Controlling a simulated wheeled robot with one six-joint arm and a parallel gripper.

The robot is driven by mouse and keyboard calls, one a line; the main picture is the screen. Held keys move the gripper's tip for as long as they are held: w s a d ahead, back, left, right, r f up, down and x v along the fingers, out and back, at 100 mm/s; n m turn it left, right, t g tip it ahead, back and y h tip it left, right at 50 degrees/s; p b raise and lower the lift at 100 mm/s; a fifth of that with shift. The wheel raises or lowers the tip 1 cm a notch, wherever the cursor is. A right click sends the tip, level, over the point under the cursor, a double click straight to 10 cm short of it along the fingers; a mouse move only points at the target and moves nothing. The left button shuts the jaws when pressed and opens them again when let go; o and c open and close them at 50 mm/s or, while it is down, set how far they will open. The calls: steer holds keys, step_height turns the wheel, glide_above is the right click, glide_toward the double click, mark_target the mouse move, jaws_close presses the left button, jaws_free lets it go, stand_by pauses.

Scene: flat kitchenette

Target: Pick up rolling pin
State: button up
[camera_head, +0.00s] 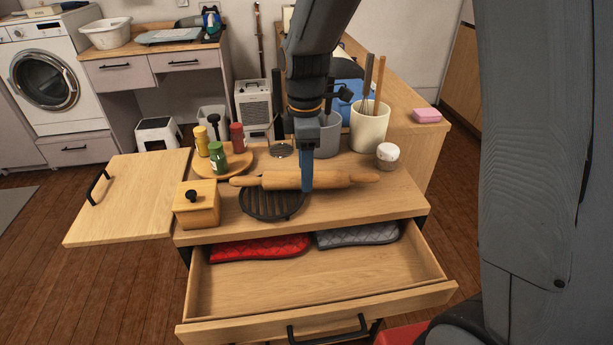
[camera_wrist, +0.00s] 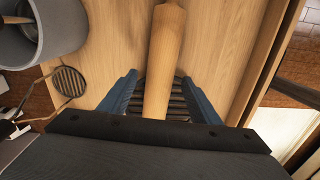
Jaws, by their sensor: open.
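The wooden rolling pin (camera_head: 345,178) lies crosswise on the counter top, partly over a dark round ribbed trivet (camera_head: 270,204). My gripper (camera_head: 307,185) is above the counter at the middle of the pin and hides a short part of it in the head view. In the wrist view, the pin (camera_wrist: 163,65) runs between the two blue fingers of my open gripper (camera_wrist: 160,95). There is a gap between each finger and the pin. The pin's near end is hidden behind the gripper body.
A grey pot (camera_head: 326,137) and a cream utensil crock (camera_head: 369,130) stand behind the pin. A small white-topped jar (camera_head: 387,155) is near its right end. A wooden box (camera_head: 197,207) and spice bottles (camera_head: 218,157) are left. The open drawer (camera_head: 320,278) below holds oven mitts.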

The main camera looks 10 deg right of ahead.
steer(key=shift+f, duration=1.05)
jaws_close()
